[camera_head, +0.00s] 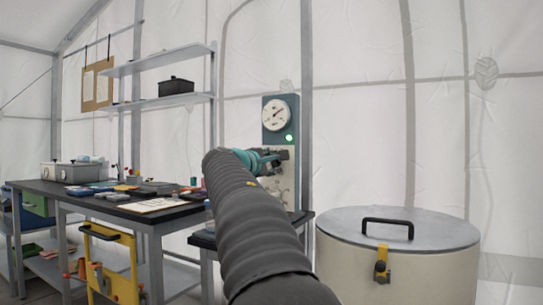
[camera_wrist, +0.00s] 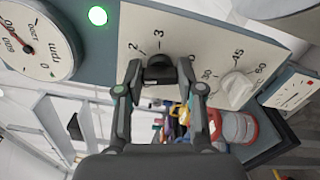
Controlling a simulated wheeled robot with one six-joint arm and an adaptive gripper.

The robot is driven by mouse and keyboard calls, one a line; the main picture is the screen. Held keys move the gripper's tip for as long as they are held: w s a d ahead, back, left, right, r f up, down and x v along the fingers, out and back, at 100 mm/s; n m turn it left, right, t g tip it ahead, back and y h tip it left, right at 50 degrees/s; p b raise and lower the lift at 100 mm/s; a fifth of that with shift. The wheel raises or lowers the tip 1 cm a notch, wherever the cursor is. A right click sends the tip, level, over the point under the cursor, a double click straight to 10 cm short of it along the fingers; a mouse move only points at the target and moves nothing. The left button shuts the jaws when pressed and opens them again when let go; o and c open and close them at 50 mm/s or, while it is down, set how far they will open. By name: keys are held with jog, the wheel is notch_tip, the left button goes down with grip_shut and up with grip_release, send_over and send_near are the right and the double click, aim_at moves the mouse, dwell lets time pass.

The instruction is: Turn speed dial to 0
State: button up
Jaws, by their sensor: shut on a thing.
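The black speed dial (camera_wrist: 160,68) sits on a cream panel (camera_wrist: 208,38) in the wrist view, with the printed marks 2 and 3 beside it. Other marks around it are partly hidden. My gripper (camera_wrist: 161,76) has its two fingers on either side of the dial and is shut on it. In the head view my gripper (camera_head: 264,160) reaches the front of the teal machine (camera_head: 268,101) and hides the dial. The rpm gauge (camera_wrist: 31,40) shows a red needle. A green lamp (camera_wrist: 97,16) is lit beside it.
A white knob (camera_wrist: 236,88) with marks 30 and 45 is close to my right finger in the wrist view. A large lidded drum (camera_head: 395,265) stands right of the machine. A cluttered workbench (camera_head: 103,206) and shelves (camera_head: 160,58) stand left.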

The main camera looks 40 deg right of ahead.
jog(key=n+p, duration=0.2)
jog(key=n, duration=0.1)
jog(key=n+p, duration=0.2)
jog(key=n, duration=0.1)
jog(key=shift+r+n+p, duration=0.2)
jog(key=shift+n+p, duration=0.1)
jog(key=shift+p, duration=0.05)
jog(key=n, duration=0.3)
jog(key=n+p, duration=0.1)
jog(key=n, duration=0.1)
jog(key=shift+w+f, duration=0.1)
jog(key=shift+f, duration=0.15)
jog(key=o, duration=1.1)
jog(key=shift+o, duration=0.2)
jog(key=shift+a, duration=0.1)
jog(key=shift+a+r, duration=0.1)
jog(key=shift+a, duration=0.15)
jog(key=v, duration=1.1)
jog(key=shift+s+a, duration=0.2)
